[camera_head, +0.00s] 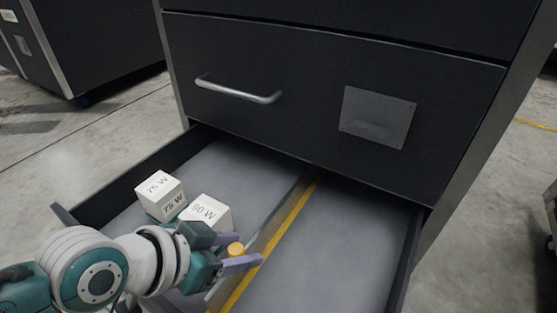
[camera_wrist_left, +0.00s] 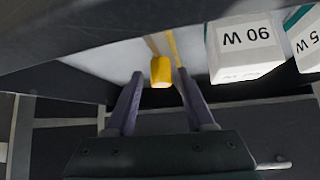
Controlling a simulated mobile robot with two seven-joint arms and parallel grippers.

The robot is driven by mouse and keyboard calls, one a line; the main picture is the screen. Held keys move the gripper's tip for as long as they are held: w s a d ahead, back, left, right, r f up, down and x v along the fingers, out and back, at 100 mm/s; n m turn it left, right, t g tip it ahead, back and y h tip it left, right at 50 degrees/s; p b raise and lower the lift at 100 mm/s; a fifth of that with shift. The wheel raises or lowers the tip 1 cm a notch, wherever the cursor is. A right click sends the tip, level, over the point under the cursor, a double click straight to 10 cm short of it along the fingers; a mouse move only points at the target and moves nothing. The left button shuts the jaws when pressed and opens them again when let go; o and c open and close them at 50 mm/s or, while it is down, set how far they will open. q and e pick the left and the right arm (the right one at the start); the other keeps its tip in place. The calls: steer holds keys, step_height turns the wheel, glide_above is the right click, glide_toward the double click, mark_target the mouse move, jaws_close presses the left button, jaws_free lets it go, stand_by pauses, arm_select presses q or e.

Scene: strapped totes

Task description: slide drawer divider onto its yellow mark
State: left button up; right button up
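The drawer divider (camera_head: 271,230) is a thin grey panel standing front to back in the open drawer. The yellow mark (camera_head: 293,219) is a stripe on the drawer floor, close along the divider's right side in the head view. An orange-yellow knob (camera_head: 235,249) is at the divider's near end; it also shows in the left wrist view (camera_wrist_left: 161,72). My left gripper (camera_head: 234,252) is open, with its two purple fingers on either side of the knob and visible gaps to it in the wrist view (camera_wrist_left: 160,82). My right gripper is not in view.
Two white boxes stand in the left compartment, one marked 75 W (camera_head: 160,194) and one marked 90 W (camera_head: 209,212), the latter close to my left gripper. The right compartment's floor (camera_head: 335,245) is bare. The cabinet front (camera_head: 310,75) with its handle (camera_head: 238,92) rises behind.

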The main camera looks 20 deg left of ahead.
arm_select(q)
steer(key=shift+a+r, duration=0.1)
steer(key=shift+r, duration=0.1)
steer(key=p+v, duration=0.7)
steer(key=v, duration=0.2)
steer(key=shift+s+a+r, duration=0.1)
steer(key=shift+s, duration=0.2)
